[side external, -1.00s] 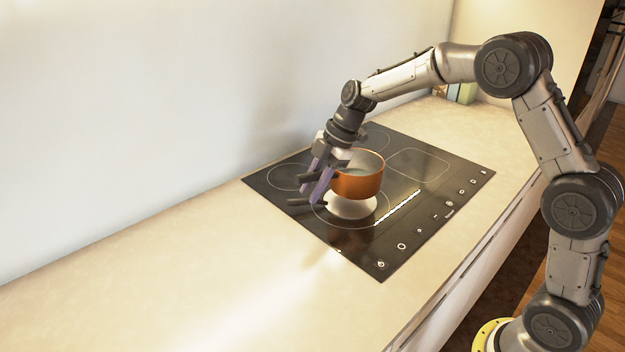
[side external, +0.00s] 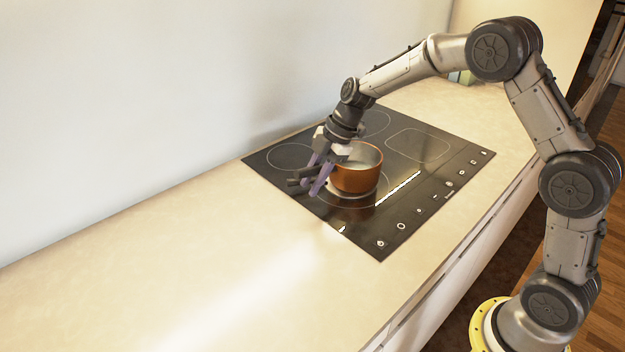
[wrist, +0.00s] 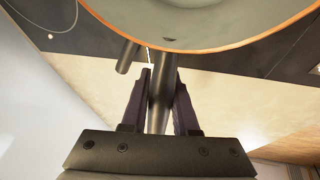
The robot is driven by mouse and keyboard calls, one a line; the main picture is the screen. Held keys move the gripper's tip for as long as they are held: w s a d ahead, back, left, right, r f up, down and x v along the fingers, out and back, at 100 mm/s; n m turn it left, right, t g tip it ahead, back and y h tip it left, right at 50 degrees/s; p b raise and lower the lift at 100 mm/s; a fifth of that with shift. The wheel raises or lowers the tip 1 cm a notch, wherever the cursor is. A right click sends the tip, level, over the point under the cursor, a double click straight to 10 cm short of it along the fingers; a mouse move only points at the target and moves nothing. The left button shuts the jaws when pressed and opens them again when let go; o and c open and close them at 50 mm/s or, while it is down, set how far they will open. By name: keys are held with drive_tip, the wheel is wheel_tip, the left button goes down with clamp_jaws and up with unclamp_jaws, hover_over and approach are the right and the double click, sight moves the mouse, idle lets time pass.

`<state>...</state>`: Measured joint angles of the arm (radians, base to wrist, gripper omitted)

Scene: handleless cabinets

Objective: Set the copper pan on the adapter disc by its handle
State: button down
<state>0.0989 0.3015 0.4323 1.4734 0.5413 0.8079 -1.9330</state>
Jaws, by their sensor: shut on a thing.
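The copper pan (side external: 357,177) is upright over the front-left part of the hob. The pale adapter disc (side external: 352,195) shows only as a thin edge beneath it. I cannot tell whether pan and disc touch. My gripper (side external: 317,184) is at the pan's left side, shut on its dark handle. In the wrist view my gripper (wrist: 158,92) has the handle (wrist: 160,105) between its fingers, with the pan's copper rim (wrist: 200,48) above. A second, shorter dark rod (wrist: 128,57) lies beside the handle; it may be the disc's handle.
The black glass hob (side external: 400,225) has marked cooking zones, and touch controls along its right edge. The beige countertop (side external: 220,260) is clear in front of it. A white wall (side external: 150,100) runs along the left side.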

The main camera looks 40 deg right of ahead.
drive_tip(key=shift+f, duration=0.15)
idle(0.5)
drive_tip(key=c, duration=0.6)
unclamp_jaws()
drive_tip(key=shift+f, duration=0.1)
